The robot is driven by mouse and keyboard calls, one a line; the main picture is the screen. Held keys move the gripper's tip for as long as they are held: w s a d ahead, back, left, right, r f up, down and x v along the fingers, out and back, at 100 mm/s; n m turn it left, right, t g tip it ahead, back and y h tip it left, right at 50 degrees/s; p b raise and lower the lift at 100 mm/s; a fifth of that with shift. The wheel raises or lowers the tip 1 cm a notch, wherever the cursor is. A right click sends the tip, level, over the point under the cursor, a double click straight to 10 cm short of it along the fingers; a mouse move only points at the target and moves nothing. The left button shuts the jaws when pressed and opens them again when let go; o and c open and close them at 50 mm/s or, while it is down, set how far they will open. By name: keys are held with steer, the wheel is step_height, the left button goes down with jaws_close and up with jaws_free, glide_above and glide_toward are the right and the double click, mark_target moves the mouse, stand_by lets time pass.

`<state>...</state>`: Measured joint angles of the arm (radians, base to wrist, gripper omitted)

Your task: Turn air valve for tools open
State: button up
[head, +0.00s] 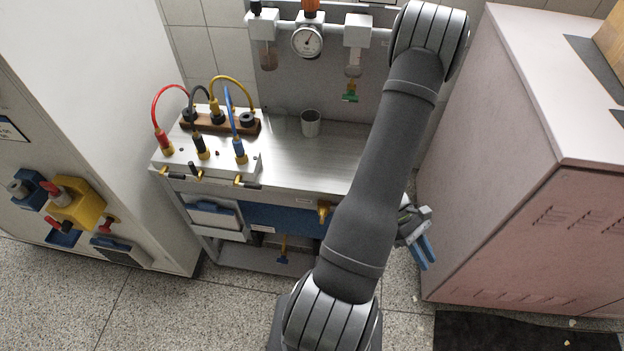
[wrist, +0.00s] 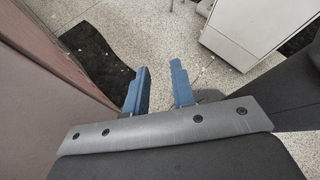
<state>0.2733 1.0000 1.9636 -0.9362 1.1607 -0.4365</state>
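My gripper (wrist: 160,75) shows two blue fingers apart with nothing between them in the wrist view. In the head view my gripper (head: 424,252) hangs to the right of the workbench, partly behind my arm, fingers pointing down. Several brass valve-like fittings show: one (head: 323,211) on the bench's blue front panel, one (head: 283,249) lower down over the bottom shelf, and small ones with dark handles along the hose block, such as this fitting (head: 242,182). I cannot tell which is the air valve for tools, nor its setting. My gripper is apart from all of them.
A metal workbench (head: 290,165) carries a hose block (head: 215,158) with coloured hoses and a metal cup (head: 311,123). A pressure gauge (head: 307,41) is behind it. A white cabinet (head: 90,80) stands left, a pinkish cabinet (head: 510,220) right.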

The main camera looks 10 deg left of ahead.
mark_target(256, 185)
steer(key=w+a+r+m+t+h, duration=0.1)
steer(key=w+a+t, duration=0.35)
steer(key=a, duration=0.45)
steer(key=w+a+r+t+h, duration=0.1)
steer(key=w+a+t, duration=0.3)
steer(key=a, duration=0.6)
steer(key=w+a+r+m+t+h, duration=0.1)
steer(key=w+a+t, duration=0.2)
steer(key=a+t, duration=0.45)
steer(key=s+a+f+n+t+y, duration=0.2)
steer(key=s+a+t, duration=0.45)
steer(key=a, duration=0.65)
steer(key=s+a+f+n+t+y, duration=0.1)
steer(key=s+a+t, duration=0.55)
steer(key=a, duration=0.65)
steer(key=shift+g, duration=0.8)
steer(key=x, duration=1.5)
steer(key=shift+w+d, duration=0.25)
jaws_close()
